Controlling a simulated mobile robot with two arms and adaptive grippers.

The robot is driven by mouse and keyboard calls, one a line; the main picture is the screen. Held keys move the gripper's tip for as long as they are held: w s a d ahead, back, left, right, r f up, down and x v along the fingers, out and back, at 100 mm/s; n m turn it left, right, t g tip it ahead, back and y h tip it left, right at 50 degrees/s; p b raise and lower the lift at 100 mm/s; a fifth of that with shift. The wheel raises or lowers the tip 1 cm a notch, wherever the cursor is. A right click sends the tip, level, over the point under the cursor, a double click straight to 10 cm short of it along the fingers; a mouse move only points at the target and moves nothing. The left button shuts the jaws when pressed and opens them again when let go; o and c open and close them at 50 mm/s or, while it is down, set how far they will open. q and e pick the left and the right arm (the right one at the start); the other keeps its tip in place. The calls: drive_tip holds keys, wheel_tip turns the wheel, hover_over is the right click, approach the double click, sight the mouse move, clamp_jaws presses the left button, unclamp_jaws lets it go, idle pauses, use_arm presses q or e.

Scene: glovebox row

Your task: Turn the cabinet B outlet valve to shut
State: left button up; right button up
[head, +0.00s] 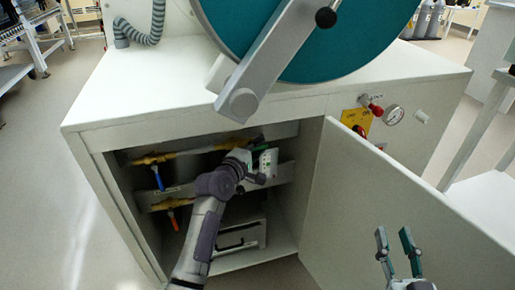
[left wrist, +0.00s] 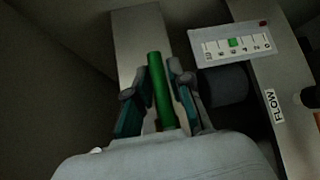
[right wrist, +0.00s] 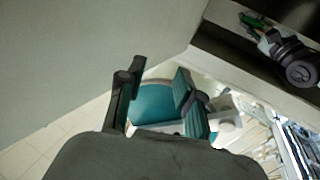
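In the left wrist view a long green valve handle (left wrist: 160,90) runs between the fingers of my left gripper (left wrist: 163,65). The fingers are drawn in close on both sides of it, and it points away from the palm. In the head view my left gripper (head: 258,150) is inside the open cabinet, at the right part of the upper pipe (head: 190,152). The gripper and arm hide most of the green handle and its valve body there. No label naming the outlet valve is legible. My right gripper (head: 394,240) is open and empty outside, in front of the door.
A blue handle (head: 158,178) and an orange handle (head: 173,220) hang on the left. A gauge panel (left wrist: 233,44) sits beside the green handle, with a FLOW label (left wrist: 273,105). The open cabinet door (head: 400,215) closes off the right side. A yellow plate (head: 357,121) and dial (head: 393,115) are on the front.

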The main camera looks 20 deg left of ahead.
use_arm(q)
clamp_jaws()
